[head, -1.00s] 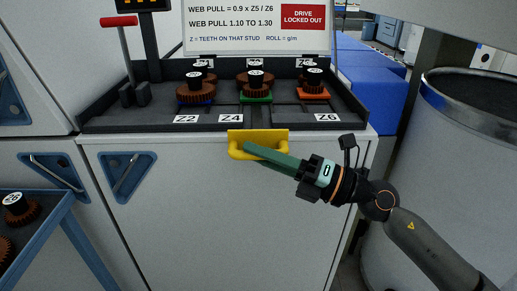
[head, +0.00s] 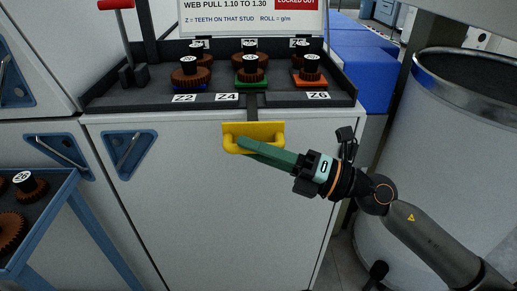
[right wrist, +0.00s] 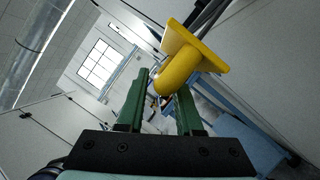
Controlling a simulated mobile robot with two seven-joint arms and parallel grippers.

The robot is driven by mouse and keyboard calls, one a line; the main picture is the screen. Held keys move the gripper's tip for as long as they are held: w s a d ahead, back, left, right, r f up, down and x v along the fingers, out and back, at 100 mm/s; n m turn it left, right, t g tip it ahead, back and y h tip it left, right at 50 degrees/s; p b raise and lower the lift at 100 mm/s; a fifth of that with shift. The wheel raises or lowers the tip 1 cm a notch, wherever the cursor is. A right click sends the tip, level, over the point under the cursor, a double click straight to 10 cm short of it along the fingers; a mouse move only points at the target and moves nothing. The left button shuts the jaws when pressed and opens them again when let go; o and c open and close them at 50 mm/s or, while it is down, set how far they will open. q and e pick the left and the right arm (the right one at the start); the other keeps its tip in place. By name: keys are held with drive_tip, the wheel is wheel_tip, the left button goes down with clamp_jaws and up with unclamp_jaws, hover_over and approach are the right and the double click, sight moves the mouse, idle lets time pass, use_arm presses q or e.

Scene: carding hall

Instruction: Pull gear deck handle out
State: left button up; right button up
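The gear deck handle (head: 253,147) is a yellow bar on a yellow plate, below the front edge of the dark gear deck (head: 120,100). A dark strip shows between the deck's front edge and the handle plate. My right gripper (head: 243,145) reaches in from the right, its green fingers at the handle's bar. My left gripper is out of view.
Brown gears (head: 190,75) with black caps sit on the deck, behind the Z2, Z4 and Z6 labels. A red-topped lever (head: 128,40) stands at the deck's left. A blue cart (head: 68,205) is at lower left; a large grey bin (head: 460,150) is at right.

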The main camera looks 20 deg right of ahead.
drive_tip(key=shift+s+d+f+b, duration=0.2)
drive_tip(key=shift+d+b, duration=0.1)
use_arm(q)
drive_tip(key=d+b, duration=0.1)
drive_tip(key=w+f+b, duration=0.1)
drive_tip(key=b, duration=0.1)
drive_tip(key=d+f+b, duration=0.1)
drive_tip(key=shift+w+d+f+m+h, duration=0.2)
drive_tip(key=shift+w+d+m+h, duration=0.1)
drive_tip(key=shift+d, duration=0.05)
use_arm(e)
drive_tip(key=v, duration=1.1)
drive_tip(key=shift+s+d, duration=0.3)
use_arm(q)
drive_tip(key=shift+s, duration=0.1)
use_arm(e)
drive_tip(key=shift+r, duration=0.1)
